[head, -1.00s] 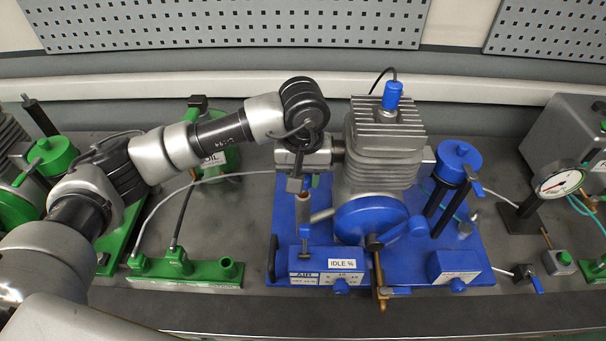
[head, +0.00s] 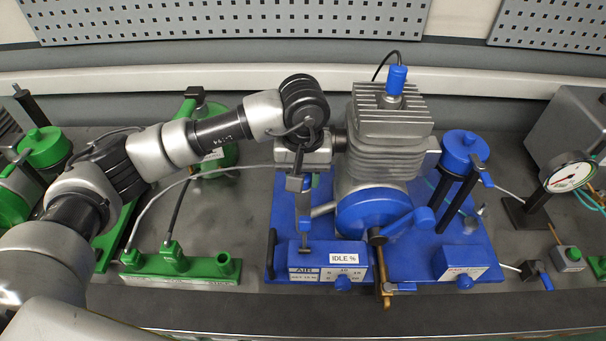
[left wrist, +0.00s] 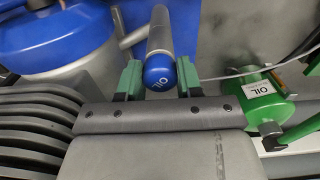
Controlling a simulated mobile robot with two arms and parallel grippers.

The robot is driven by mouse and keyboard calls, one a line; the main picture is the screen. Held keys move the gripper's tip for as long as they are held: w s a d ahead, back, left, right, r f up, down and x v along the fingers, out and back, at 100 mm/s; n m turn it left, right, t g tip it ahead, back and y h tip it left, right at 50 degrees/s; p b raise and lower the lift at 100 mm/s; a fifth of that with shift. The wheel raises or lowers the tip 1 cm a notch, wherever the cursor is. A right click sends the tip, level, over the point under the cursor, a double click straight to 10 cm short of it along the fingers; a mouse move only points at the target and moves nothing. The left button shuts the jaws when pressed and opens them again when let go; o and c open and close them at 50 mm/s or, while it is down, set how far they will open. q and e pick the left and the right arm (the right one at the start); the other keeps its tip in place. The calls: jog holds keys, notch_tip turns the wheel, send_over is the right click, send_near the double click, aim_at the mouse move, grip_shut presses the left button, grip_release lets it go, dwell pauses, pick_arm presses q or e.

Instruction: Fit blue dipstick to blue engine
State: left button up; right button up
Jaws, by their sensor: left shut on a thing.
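In the head view the left gripper (head: 302,190) points down at the left side of the blue engine (head: 390,150), above the blue base plate (head: 430,265). The arm hides most of the dipstick there. Whether it is seated in the engine cannot be told. My right gripper is not in view.
A green OIL container (head: 218,160) and a green rack (head: 180,265) stand to the left. A blue canister (head: 463,150) and gauge (head: 567,172) are to the right. Bare bench lies along the front.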

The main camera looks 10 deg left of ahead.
pick_arm(q)
jog(key=shift+f, duration=0.2)
jog(key=o, duration=1.5)
jog(key=shift+r, duration=0.15)
jog(key=shift+r+p, duration=0.95)
jog(key=shift+r, duration=2.45)
